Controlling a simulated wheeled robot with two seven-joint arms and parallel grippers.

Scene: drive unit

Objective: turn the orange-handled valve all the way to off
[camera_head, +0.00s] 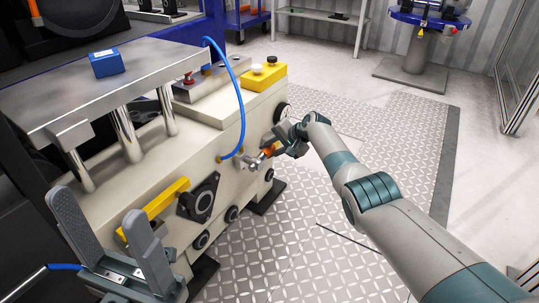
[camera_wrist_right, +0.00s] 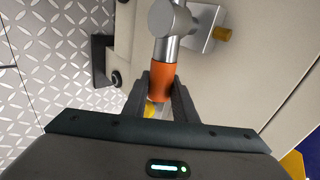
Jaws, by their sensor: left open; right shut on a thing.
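The orange-handled valve (camera_head: 268,151) sits on the side of the cream drive unit, near its right end. In the right wrist view its orange handle (camera_wrist_right: 161,82) runs from a silver valve stem (camera_wrist_right: 172,22) down between my fingers. My right gripper (camera_head: 277,143) is shut on the orange handle; its fingers also show in the right wrist view (camera_wrist_right: 160,98), one on each side of the handle. The handle's far end is partly hidden by the gripper. My left gripper (camera_head: 105,235) is open and empty at the lower left, in front of the unit.
The cream drive unit (camera_head: 150,165) carries a metal plate (camera_head: 105,80) with a blue box (camera_head: 106,63). A blue hose (camera_head: 242,105) arches down beside the valve. A yellow bar (camera_head: 155,207) is on the unit's side.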

